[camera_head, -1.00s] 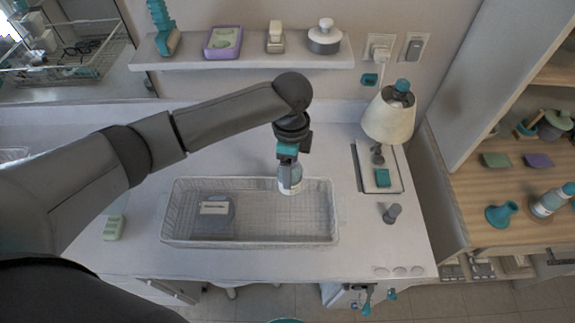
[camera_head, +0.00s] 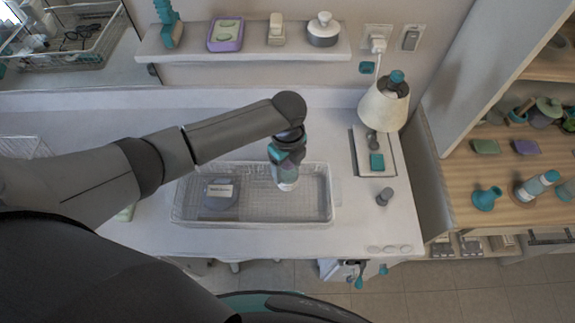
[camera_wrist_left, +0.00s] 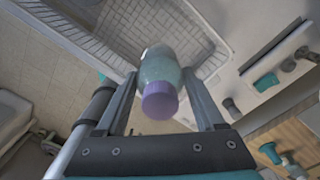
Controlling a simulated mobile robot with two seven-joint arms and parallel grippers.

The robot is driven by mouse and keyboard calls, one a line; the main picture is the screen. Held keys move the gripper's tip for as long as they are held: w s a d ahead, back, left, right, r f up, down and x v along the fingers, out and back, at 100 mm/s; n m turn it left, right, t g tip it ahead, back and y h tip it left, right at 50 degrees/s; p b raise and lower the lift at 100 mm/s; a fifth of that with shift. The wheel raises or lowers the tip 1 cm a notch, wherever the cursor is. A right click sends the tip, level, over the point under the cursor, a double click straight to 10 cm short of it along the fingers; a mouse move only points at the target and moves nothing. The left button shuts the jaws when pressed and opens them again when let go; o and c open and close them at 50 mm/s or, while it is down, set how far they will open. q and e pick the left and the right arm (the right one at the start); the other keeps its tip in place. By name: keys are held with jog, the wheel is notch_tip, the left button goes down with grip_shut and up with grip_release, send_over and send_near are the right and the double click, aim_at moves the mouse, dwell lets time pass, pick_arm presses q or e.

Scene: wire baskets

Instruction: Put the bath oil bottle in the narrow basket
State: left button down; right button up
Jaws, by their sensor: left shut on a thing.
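My left gripper (camera_head: 285,160) is shut on a bottle (camera_head: 286,180) with a pale, see-through body. In the left wrist view the bottle (camera_wrist_left: 160,68) has a purple cap (camera_wrist_left: 160,104) and sits between the two fingers. In the head view the bottle overlaps the inside of a long white wire basket (camera_head: 250,222) on the counter, near its back right part. I cannot tell whether the bottle touches the basket floor. My right gripper is not in view.
A dark labelled container (camera_head: 220,196) lies in the left part of the basket; the right part is clear. A lamp (camera_head: 384,108) and a small grey object (camera_head: 384,197) stand to the right. Part of another basket (camera_head: 22,147) shows at the far left. A shelf (camera_head: 245,52) runs behind.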

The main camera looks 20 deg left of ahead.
pick_arm(q)
jog(key=shift+f+b, duration=3.7)
jog(key=shift+f, duration=1.65)
jog(key=shift+f, duration=0.6)
grip_release()
